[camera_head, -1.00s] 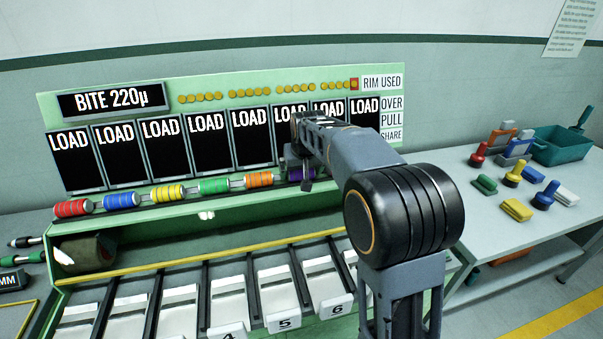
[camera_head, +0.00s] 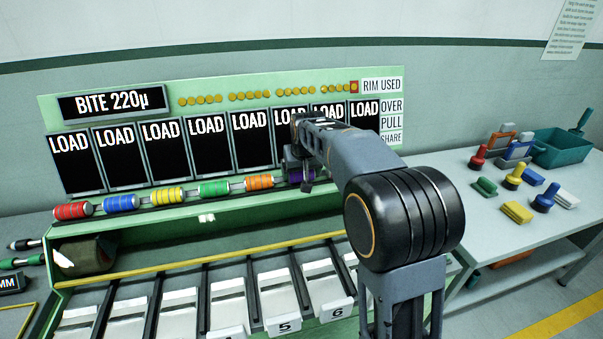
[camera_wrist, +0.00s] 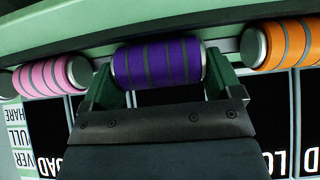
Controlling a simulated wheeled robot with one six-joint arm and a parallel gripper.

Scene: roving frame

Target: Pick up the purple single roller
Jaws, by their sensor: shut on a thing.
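The purple single roller (camera_wrist: 158,63) lies between the two green fingers of my gripper (camera_wrist: 160,88) in the wrist view. It has dark bands and a pale end cap. My gripper is shut on it, with a finger at each end. It appears level with the rollers beside it, and I cannot tell whether it is clear of its rest. In the head view only a little of the purple roller (camera_head: 296,175) shows, and my arm hides most of it.
An orange roller (camera_wrist: 284,44) and a pink roller (camera_wrist: 45,76) flank it closely in the wrist view. Green, yellow, blue and red rollers (camera_head: 72,211) continue the row. Black LOAD panels (camera_head: 207,143) stand behind. A side table (camera_head: 500,215) with coloured stamps is at the right.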

